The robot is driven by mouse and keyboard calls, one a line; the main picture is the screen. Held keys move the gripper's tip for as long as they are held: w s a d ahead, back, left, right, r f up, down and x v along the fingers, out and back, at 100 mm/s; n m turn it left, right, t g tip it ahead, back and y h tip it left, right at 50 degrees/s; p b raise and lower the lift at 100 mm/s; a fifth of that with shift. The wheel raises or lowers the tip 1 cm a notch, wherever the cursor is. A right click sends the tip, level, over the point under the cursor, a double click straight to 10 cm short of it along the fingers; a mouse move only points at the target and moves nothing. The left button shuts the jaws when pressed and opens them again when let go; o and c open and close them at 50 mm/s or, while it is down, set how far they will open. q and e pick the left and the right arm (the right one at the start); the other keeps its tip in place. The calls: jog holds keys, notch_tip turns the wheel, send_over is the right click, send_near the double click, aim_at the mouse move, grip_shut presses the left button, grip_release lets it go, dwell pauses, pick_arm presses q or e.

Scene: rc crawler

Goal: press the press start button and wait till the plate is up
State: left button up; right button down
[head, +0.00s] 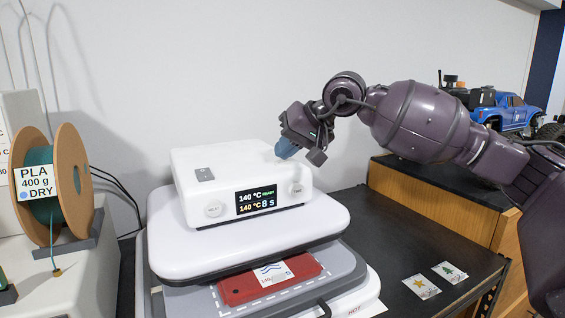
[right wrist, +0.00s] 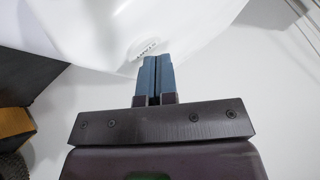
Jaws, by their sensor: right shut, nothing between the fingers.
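The white heat press (head: 185,167) stands on the bench. Its display (head: 256,201) reads 140 °C READY above 140 °C 8 S. A round button (head: 297,188) sits on the front face right of the display; a round labelled button also shows in the right wrist view (right wrist: 143,47), label too small to read. The wide white upper plate (head: 180,250) is over the grey lower bed (head: 340,268); I cannot tell the gap between them. My right gripper (head: 287,149) is shut and empty at the housing's top right edge. In the right wrist view its blue fingertips (right wrist: 157,62) are close to the button; contact is unclear.
A red piece with a white wave patch (head: 270,280) lies on the bed, partly under the plate. A PLA spool (head: 70,190) stands left. Two picture cards (head: 421,286) lie on the dark bench right. A blue toy truck (head: 510,110) is on the wooden cabinet behind my right arm.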

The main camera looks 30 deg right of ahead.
jog(key=shift+f, duration=0.15)
dwell(0.5)
jog(key=shift+r, duration=0.95)
jog(key=shift+r+p, duration=1.05)
jog(key=shift+r, duration=1.45)
jog(key=shift+f, duration=0.1)
